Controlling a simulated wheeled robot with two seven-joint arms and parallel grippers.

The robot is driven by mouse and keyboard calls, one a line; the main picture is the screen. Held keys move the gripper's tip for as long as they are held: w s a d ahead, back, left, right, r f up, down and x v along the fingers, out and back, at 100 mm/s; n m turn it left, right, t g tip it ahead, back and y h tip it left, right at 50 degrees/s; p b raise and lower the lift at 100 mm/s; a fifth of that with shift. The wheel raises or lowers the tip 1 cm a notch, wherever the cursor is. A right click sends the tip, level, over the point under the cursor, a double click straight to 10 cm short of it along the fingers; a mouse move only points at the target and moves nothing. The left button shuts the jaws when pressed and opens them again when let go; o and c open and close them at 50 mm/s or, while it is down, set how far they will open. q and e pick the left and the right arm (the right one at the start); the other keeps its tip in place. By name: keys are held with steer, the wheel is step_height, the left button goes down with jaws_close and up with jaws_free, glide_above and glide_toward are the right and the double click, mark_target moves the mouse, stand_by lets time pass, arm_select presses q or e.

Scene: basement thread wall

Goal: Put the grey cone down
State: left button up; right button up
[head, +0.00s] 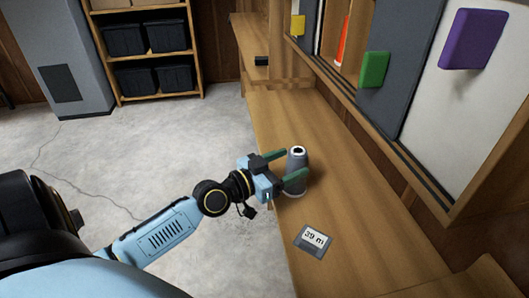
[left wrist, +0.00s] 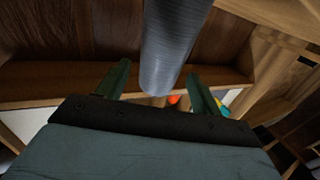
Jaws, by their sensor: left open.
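The grey cone (head: 297,170) stands upright on the wooden bench (head: 345,232), with a pale top and a dark hole in it. My left gripper (head: 288,167) is open, with its two green fingers on either side of the cone. In the left wrist view the cone (left wrist: 170,45) shows large between the fingers of the gripper (left wrist: 158,88). A gap shows between the cone and each finger there. The cone's base is partly hidden by the near finger in the head view. My right gripper is not in view.
A grey card marked "39 m" (head: 313,241) lies on the bench nearer to me. A wall cabinet with green (head: 374,69), purple (head: 472,39) and yellow (head: 298,25) blocks is along the right. A shelf with black bins (head: 125,39) stands far back.

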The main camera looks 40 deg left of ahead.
arm_select(q)
steer(key=b+v, duration=0.2)
steer(key=v, duration=0.9)
steer(key=shift+s, duration=0.2)
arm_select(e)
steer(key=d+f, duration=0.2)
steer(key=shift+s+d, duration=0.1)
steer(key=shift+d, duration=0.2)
arm_select(q)
steer(key=shift+a, duration=0.1)
